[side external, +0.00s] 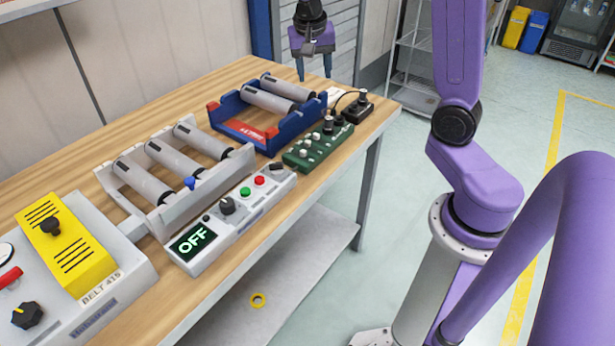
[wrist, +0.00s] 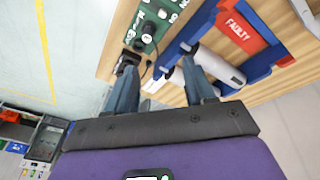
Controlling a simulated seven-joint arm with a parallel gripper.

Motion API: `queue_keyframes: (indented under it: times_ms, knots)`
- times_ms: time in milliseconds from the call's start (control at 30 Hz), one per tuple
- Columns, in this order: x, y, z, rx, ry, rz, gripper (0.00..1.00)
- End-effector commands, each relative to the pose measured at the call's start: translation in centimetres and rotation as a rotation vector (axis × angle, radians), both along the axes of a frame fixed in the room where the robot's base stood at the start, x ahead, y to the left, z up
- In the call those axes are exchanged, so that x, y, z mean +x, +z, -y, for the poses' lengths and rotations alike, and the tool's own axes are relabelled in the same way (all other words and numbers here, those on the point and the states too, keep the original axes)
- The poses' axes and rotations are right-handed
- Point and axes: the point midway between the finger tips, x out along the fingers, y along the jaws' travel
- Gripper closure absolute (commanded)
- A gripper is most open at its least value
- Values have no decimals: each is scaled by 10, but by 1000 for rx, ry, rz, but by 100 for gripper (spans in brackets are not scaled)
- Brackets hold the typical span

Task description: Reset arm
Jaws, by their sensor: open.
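My gripper (side external: 314,68) hangs above the far end of the wooden table (side external: 240,72), past the blue roller tray. Its two blue-grey fingers point down and stand apart, with nothing between them. In the wrist view my gripper (wrist: 160,85) shows the same open fingers over the table's edge, near the blue tray and a black joystick box. My purple arm stands on the floor to the right of the table.
A blue roller tray (side external: 228,127) with a red FAULTY label (wrist: 240,30) lies below. Beside it are a green control box (side external: 310,158) and a joystick box (side external: 358,108). A grey roller conveyor (side external: 170,212), an OFF display (side external: 193,242) and a yellow-topped unit (side external: 68,250) stand nearer. A wire shelf (side external: 412,85) stands behind.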

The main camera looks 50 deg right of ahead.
Motion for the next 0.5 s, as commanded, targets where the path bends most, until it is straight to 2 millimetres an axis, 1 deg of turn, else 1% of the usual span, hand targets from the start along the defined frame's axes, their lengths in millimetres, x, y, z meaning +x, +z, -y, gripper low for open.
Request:
queue_keyframes:
  times_ms: [33,100,167,200,267,300,367,400,467,500]
  knots:
    - [-10,0,-20,9,107,-13,46]
    - [-25,-2,-45,23,251,-36,46]
    - [-39,-3,-65,32,374,-54,46]
    - [-49,-4,-77,38,456,-66,46]
    - [-65,-6,-94,46,580,-83,46]
    - [-77,-7,-104,51,662,-94,46]
    - [-95,-9,-118,59,785,-111,46]
    - [-107,-11,-126,62,867,-123,46]
    - [-126,-13,-137,69,990,-138,46]
    - [-140,-15,-144,72,1072,-149,46]
